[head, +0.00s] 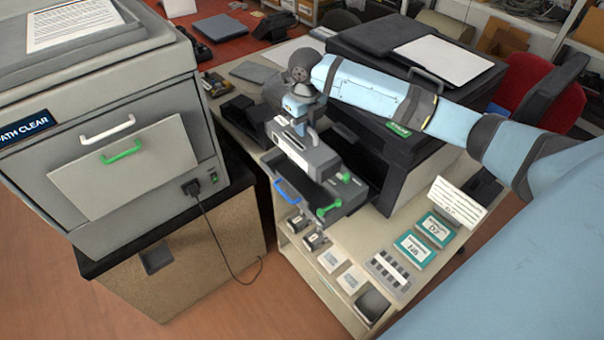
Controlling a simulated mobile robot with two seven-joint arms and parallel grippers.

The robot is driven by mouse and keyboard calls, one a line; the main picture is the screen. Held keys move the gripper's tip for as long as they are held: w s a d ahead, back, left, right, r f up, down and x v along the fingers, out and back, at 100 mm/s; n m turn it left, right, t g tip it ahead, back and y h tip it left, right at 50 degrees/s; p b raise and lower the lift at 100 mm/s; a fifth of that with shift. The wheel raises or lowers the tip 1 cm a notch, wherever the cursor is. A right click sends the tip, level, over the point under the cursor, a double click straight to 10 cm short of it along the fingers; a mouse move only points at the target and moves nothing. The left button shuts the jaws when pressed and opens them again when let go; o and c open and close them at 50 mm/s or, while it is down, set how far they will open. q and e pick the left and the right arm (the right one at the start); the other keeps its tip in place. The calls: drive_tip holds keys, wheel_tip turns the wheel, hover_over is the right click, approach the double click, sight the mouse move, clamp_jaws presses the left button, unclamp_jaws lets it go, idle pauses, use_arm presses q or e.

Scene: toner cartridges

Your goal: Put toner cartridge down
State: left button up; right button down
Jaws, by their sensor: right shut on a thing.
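The toner cartridge (318,158) is a long grey block with a pale strip on top. It is at the centre of the head view, in front of the open black printer. My right gripper (301,122) comes down on it from above and is shut on its upper part. The fingertips are partly hidden by the wrist and the cartridge. Under the cartridge is a dark pulled-out tray (307,205) with blue and green handles. I cannot tell whether the cartridge touches the tray. My left gripper is not in view.
The black printer (425,160) stands right behind the cartridge. The pale table (375,240) holds small boxes, teal-labelled boxes (413,248) and a white card (457,203) at front right. A large grey machine (150,165) stands at left, with floor between.

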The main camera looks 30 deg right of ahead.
wheel_tip(320, 180, down, 16)
drive_tip(key=shift+r+p, duration=0.2)
drive_tip(key=shift+p, duration=0.75)
drive_tip(key=shift+f, duration=0.1)
drive_tip(key=c, duration=1.1)
unclamp_jaws()
